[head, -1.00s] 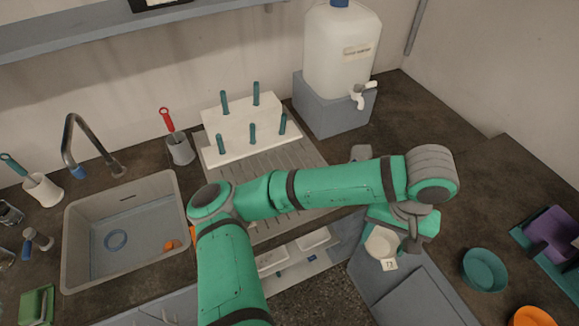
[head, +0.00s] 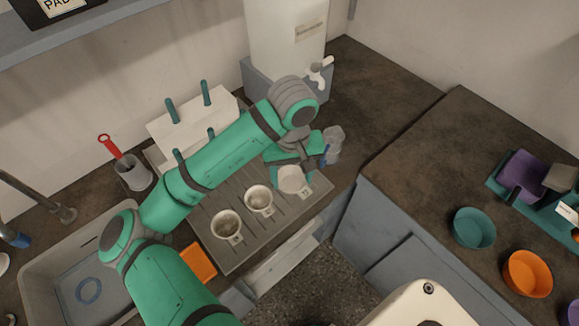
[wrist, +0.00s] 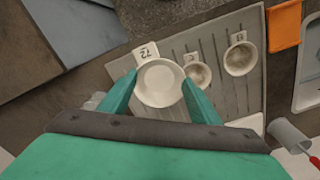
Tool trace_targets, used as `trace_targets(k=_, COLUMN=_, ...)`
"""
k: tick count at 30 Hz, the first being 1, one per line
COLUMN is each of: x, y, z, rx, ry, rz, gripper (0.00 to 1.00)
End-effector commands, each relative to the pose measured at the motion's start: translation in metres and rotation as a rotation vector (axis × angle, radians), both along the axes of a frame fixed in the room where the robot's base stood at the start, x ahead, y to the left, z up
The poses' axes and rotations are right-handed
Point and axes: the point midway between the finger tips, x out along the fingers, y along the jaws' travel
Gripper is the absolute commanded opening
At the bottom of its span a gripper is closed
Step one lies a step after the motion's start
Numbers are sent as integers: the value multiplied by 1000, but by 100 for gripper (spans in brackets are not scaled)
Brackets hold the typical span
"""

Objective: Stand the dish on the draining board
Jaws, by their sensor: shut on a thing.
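My gripper (head: 292,164) is shut on a small white round dish (head: 293,180), which carries a tag. In the wrist view the dish (wrist: 161,85) sits between the two green fingers, open side facing the camera, and its tag reads 72. The dish is over the right end of the grey ribbed draining board (head: 222,255); I cannot tell whether it touches the board. Two similar tagged white dishes, the nearer one (head: 227,226) and the middle one (head: 259,200), stand on the board to its left.
A white peg rack (head: 160,128) stands behind the board, partly hidden by my arm. A clear bottle (head: 334,145) is close to the right of my gripper. An orange cloth or sponge (head: 198,262) lies by the sink (head: 45,275). The counter to the right has bowls, including a teal one (head: 474,228).

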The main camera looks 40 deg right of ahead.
Motion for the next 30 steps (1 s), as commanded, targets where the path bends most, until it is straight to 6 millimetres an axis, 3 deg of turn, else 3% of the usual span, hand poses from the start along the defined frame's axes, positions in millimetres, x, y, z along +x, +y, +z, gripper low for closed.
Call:
trace_targets(k=8, x=46, y=-37, z=-28, rx=1, ry=4, rz=5, gripper=13)
trace_targets(k=13, x=64, y=-52, z=-56, rx=4, ry=1, rz=2, gripper=13)
trace_targets(k=24, x=82, y=-69, z=-86, rx=2, ry=-1, rz=-4, gripper=13)
trace_targets(k=30, x=81, y=-68, z=-111, rx=2, ry=-1, rz=-2, gripper=13)
